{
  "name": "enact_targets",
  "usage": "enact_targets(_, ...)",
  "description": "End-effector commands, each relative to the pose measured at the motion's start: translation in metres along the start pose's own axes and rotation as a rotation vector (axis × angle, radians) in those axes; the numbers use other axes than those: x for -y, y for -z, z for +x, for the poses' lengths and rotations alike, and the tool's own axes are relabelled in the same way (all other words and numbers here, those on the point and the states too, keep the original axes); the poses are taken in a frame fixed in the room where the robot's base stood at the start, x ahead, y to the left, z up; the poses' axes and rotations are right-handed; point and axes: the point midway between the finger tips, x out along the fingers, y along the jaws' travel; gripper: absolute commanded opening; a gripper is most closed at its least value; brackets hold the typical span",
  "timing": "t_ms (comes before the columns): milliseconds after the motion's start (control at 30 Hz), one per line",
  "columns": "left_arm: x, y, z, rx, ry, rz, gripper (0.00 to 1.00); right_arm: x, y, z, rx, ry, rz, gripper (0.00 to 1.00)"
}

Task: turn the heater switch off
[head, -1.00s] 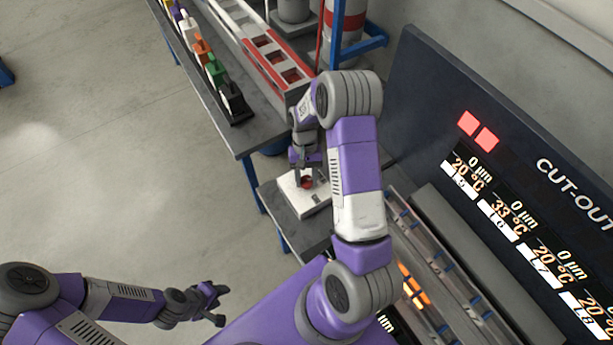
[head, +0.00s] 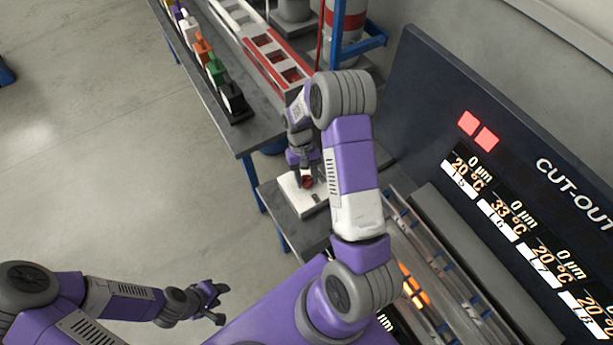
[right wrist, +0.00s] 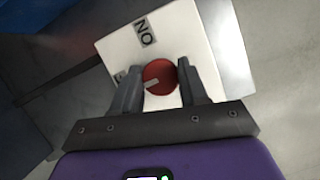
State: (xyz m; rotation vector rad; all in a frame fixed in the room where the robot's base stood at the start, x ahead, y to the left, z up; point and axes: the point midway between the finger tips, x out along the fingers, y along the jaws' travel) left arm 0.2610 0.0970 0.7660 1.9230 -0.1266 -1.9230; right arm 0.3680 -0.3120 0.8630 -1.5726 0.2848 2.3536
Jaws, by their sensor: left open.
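The heater switch is a red round knob (right wrist: 160,77) on a white plate (right wrist: 107,48). The plate (head: 309,201) also shows in the head view, on a low grey table. An "ON" label (right wrist: 146,32) sits above the knob in the right wrist view. Another label at the left is mostly hidden by a finger. The knob's pale mark points left, towards that label. My right gripper (right wrist: 162,72) has its fingers on both sides of the knob, with no clear gap, and appears shut on it. My left gripper (head: 218,303) is open and empty, away from the switch.
A longer grey table (head: 236,139) behind carries colored connectors (head: 214,70) and a red-and-white rack (head: 271,55). A dark display panel (head: 430,110) with two lit red squares stands at the right.

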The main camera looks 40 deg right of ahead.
Motion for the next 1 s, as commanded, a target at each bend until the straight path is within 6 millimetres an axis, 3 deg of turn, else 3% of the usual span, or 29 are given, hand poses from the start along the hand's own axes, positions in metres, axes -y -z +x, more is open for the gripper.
enact_targets(33, 0.0, 0.0, 0.0, 0.0, 0.0, 0.0, 0.43, 0.0, 0.001, -0.001, -0.002, -0.001, -0.004, 0.49)
enact_targets(167, 0.0, 0.0, 0.0, 0.0, 0.0, 0.0, 0.43, 0.0, 0.0, -0.001, -0.002, 0.0, -0.002, 0.69)
enact_targets(500, 0.0, 0.0, -0.001, 0.0, 0.0, 0.0, 0.43, 0.0, 0.001, -0.005, -0.003, 0.0, -0.001, 0.69)
enact_targets(800, -0.002, 0.0, -0.005, 0.0, 0.0, 0.0, 0.43, 0.0, 0.001, -0.053, -0.006, 0.0, -0.001, 0.69)
enact_targets(1000, -0.003, 0.0, -0.007, 0.0, 0.0, 0.0, 0.43, 0.0, 0.0, -0.073, -0.003, 0.0, -0.002, 0.69)
